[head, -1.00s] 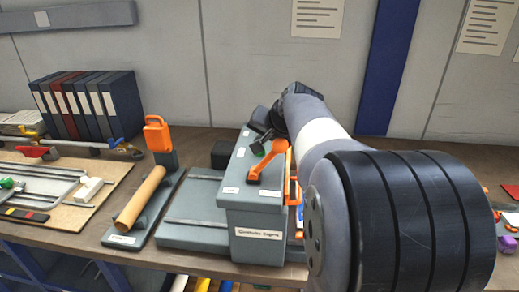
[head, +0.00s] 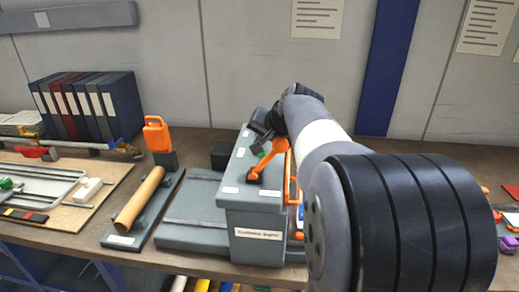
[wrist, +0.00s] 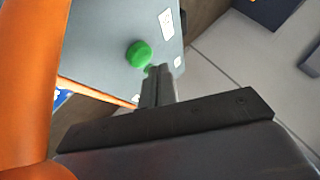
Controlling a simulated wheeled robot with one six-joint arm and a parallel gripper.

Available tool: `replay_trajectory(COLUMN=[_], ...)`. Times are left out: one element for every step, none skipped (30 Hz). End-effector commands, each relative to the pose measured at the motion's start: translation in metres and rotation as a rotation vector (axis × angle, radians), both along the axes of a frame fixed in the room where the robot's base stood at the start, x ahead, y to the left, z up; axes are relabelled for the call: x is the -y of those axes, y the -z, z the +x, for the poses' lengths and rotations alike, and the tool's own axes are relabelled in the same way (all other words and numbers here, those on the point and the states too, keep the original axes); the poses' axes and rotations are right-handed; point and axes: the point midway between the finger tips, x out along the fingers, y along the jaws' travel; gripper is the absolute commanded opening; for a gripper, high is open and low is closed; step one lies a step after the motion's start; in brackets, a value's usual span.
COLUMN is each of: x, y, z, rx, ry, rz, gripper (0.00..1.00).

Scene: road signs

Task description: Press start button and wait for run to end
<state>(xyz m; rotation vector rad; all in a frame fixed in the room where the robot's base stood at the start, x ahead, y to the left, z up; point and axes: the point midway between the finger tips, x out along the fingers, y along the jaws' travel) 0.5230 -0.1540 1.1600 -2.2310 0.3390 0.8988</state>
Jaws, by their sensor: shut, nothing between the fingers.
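The green start button (wrist: 139,54) sits on the top face of the grey machine box (head: 252,218). In the head view the green button (head: 261,154) shows only as a small patch beside the orange lever (head: 267,164). My gripper (wrist: 163,70) is shut and empty. In the wrist view its fingertips are right beside the button's edge; I cannot tell whether they touch it. In the head view my gripper (head: 258,130) is dark and partly hidden, above the back of the box.
The orange lever stands close to my gripper and fills the left of the wrist view. A cardboard tube (head: 140,199) on a grey stand is left of the machine. Binders (head: 88,106) stand at the back left. The wall is behind.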

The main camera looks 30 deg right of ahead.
Motion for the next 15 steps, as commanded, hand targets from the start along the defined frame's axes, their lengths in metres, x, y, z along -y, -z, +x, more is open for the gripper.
replay_trajectory(x=[-0.0013,-0.0013,-0.0013,-0.0013,-0.0013,-0.0013,-0.0014,-0.0013,-0.0013,-0.0014,-0.0014,-0.0014,-0.0014,-0.0015,-0.0015], y=[0.0132,0.0137,0.0144,0.0150,0.0156,0.0163,0.0169,0.0173,0.0180,0.0184,0.0188,0.0195,0.0199,0.0204,0.0210], z=[-0.0022,-0.0021,-0.0021,-0.0021,-0.0021,-0.0021,-0.0021,-0.0021,-0.0022,-0.0022,-0.0022,-0.0023,-0.0023,-0.0023,-0.0023], rx=[-0.024,-0.025,-0.025,-0.025,-0.026,-0.026,-0.026,-0.026,-0.027,-0.027,-0.027,-0.028,-0.028,-0.028,-0.028], ry=[-0.004,-0.004,-0.004,-0.004,-0.004,-0.004,-0.004,-0.005,-0.004,-0.005,-0.005,-0.006,-0.006,-0.006,-0.006], rz=[0.009,0.009,0.009,0.009,0.009,0.009,0.009,0.009,0.009,0.008,0.008,0.009,0.009,0.009,0.009], gripper=[0.00,0.00,0.00,0.00,0.00,0.00,0.00,0.00,0.00,0.00,0.00,0.00,0.00,0.00,0.00])
